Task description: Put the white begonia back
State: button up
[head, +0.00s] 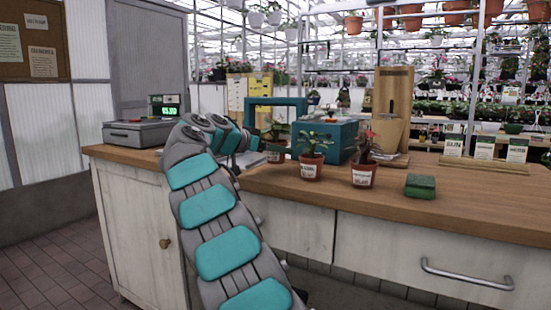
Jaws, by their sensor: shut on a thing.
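Three small plants in terracotta pots with white labels are on the wooden counter (460,203). The middle potted plant (311,169) stands just right of and nearer than the gripper. The right potted plant (363,177) has a reddish top. No white blossom is clear, and the labels are too small to read, so I cannot tell which is the white begonia.
A teal box-like object (340,140) stands close behind the pots. A wooden stand (392,105), a green block (420,186) and several upright sign cards (485,148) are to the right. A grey register (140,131) is at the left. The front right counter is clear.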

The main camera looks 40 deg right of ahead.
jog(key=shift+f, duration=1.3)
jog(key=shift+f, duration=0.1)
jog(key=o, duration=1.3)
jog(key=shift+o, duration=0.2)
jog(key=b+v, duration=0.1)
jog(key=v, duration=1.1)
